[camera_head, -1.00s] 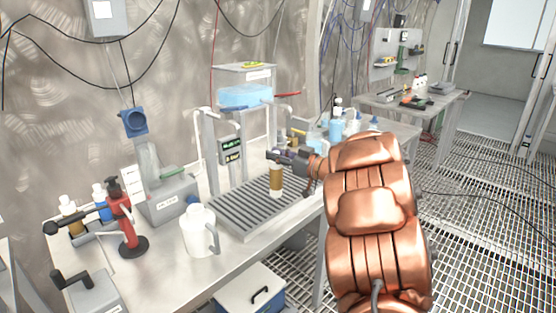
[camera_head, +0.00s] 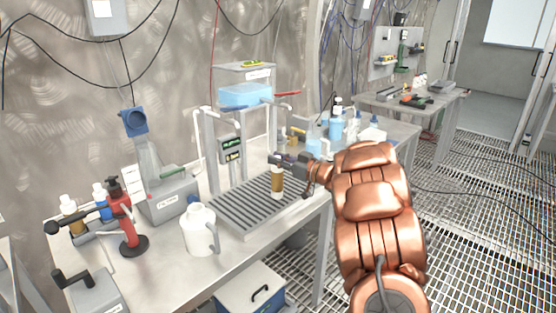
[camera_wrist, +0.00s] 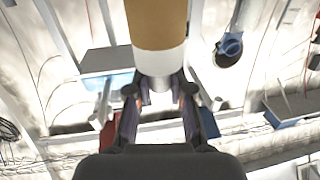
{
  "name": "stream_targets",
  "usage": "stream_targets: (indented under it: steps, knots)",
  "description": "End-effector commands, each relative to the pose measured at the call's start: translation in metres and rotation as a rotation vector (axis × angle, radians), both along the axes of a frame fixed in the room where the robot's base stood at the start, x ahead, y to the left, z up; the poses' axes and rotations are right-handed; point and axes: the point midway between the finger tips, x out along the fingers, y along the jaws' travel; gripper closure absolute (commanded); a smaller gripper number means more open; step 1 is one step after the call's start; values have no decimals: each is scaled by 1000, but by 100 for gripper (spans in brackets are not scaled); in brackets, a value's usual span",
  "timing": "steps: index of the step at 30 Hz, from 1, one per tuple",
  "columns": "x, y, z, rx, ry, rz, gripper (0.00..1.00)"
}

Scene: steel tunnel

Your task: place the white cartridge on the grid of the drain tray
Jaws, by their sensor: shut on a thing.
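The cartridge (camera_head: 277,183) has white ends and a brown-gold middle band. My gripper (camera_head: 277,161) is shut on its upper end and holds it upright over the ribbed grid of the drain tray (camera_head: 238,210). In the wrist view the cartridge (camera_wrist: 157,30) is between the two fingers of my gripper (camera_wrist: 157,88). The cartridge's lower end appears at or just above the grid; I cannot tell whether it touches.
A white jug (camera_head: 200,230) stands in front of the tray's left end. A frame with a blue tank (camera_head: 245,95) rises behind the tray. A red hand tool (camera_head: 127,220) stands at left. Bottles (camera_head: 337,125) stand on the bench at back right.

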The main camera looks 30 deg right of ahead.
Motion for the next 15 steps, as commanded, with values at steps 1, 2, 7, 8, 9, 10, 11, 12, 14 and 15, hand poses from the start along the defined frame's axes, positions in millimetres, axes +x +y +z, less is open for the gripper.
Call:
stream_targets:
  steps: [1,2,7,8,9,10,11,12,14,15]
  knots:
    - [0,0,1,-1,-1,0,100]
    - [0,0,1,-1,-1,0,100]
    - [0,0,-3,0,0,0,78]
    - [0,0,-3,-1,0,0,75]
    - [0,0,-2,-1,0,0,71]
    - [0,0,-2,-1,0,0,68]
    - [0,0,-2,-1,0,0,65]
    - [0,0,-2,-1,0,0,61]
    - [0,0,-2,-1,0,0,54]
    - [0,0,-3,0,0,0,54]
